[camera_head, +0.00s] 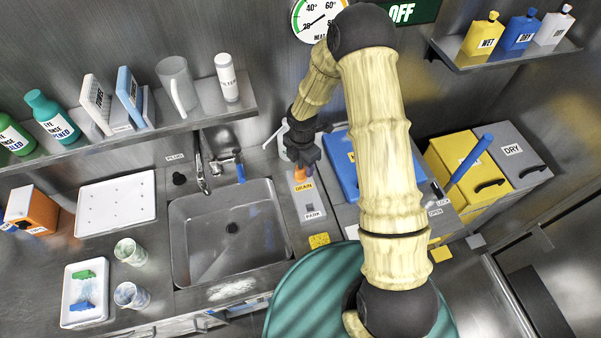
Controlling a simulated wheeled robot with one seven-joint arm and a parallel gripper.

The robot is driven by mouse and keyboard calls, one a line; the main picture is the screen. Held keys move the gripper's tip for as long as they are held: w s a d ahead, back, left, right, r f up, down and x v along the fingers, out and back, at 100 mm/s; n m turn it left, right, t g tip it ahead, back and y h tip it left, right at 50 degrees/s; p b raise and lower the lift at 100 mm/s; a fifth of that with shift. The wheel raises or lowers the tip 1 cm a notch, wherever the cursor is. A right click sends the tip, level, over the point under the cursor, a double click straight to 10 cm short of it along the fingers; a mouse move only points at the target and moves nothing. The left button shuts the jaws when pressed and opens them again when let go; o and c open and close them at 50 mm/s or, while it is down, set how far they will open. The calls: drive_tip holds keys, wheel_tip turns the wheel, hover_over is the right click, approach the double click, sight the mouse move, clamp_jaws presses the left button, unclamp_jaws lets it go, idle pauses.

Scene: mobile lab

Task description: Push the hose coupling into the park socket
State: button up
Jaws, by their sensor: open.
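A small orange piece (300,174), which looks like the hose coupling, shows at the DRAIN end of a grey strip right of the sink. The park socket (309,206) is a small dark spot by the PARK label, nearer the front of the same strip. My gripper (304,164) is open, with its dark fingers right at the orange piece. The fingers and wrist partly hide that piece. I cannot tell whether they touch it, or see any hose clearly.
The sink (190,275) lies left of the strip, with a faucet (201,175) behind it. A yellow sponge (319,240) lies just in front of the strip. A blue lid (340,165) and a yellow bin (450,165) stand to the right, partly behind my arm.

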sight(300, 171)
drive_tip(key=shift+w+a+f+p, duration=0.1)
drive_tip(key=shift+f+p, duration=0.4)
drive_tip(key=shift+f, duration=0.75)
drive_tip(key=shift+w+a+f+p, duration=0.1)
drive_tip(key=shift+f+p, duration=0.35)
drive_tip(key=shift+f, duration=0.75)
drive_tip(key=shift+s, duration=0.1)
drive_tip(key=c, duration=1.2)
wheel_tip(300, 171, up, 10)
drive_tip(key=shift+b, duration=1.15)
